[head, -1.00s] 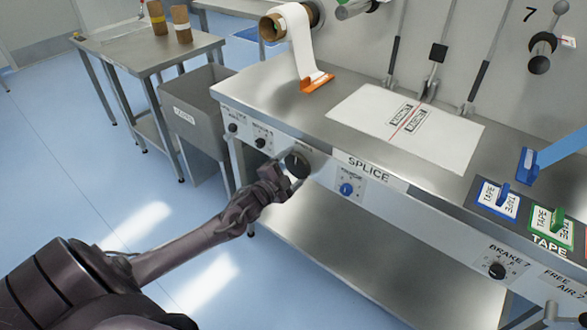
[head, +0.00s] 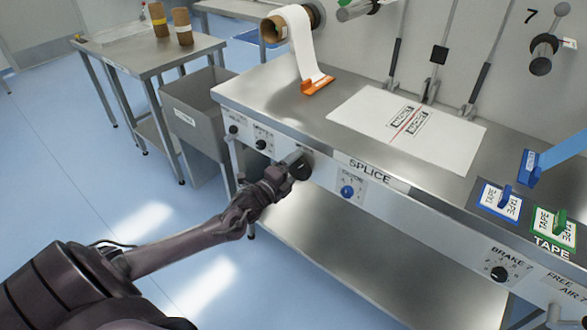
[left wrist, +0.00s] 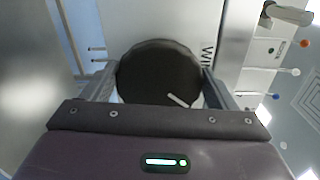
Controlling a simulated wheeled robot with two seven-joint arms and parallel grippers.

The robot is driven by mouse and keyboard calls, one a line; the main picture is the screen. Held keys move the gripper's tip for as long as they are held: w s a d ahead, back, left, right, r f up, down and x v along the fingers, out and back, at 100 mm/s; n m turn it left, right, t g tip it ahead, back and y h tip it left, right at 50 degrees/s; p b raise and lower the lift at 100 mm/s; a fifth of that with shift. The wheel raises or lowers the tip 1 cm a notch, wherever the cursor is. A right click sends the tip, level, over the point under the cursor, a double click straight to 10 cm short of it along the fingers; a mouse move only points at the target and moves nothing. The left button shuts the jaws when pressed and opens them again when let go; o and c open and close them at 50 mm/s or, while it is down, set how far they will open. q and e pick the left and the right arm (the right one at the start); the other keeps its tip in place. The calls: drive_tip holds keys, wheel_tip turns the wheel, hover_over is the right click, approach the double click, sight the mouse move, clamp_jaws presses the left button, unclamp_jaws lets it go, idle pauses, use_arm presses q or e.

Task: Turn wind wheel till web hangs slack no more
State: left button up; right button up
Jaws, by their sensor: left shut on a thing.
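The wind wheel is a dark round knob (head: 302,167) on the front panel of the steel bench, left of the SPLICE label. It fills the middle of the left wrist view (left wrist: 160,72), with a pale mark at its lower right. My left gripper (head: 292,168) is shut on the knob, one finger on each side of its rim. The white web (head: 303,45) comes off a roll at the top and runs down to an orange clamp (head: 317,86) on the bench top. It looks lightly bowed. My right gripper is out of view.
A blue knob (head: 347,192) sits right of the wheel, and small black knobs (head: 261,144) sit left of it. A grey bin (head: 196,100) stands left of the bench. A white splice sheet (head: 408,127) lies on top. The floor before the panel is clear.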

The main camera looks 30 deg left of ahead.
use_arm(q)
drive_tip(key=shift+f, duration=0.1)
idle(0.3)
drive_tip(key=o, duration=0.9)
drive_tip(key=shift+o, duration=0.2)
drive_tip(key=s, duration=0.8)
drive_tip(key=shift+a, duration=0.25)
drive_tip(key=shift+w, duration=0.1)
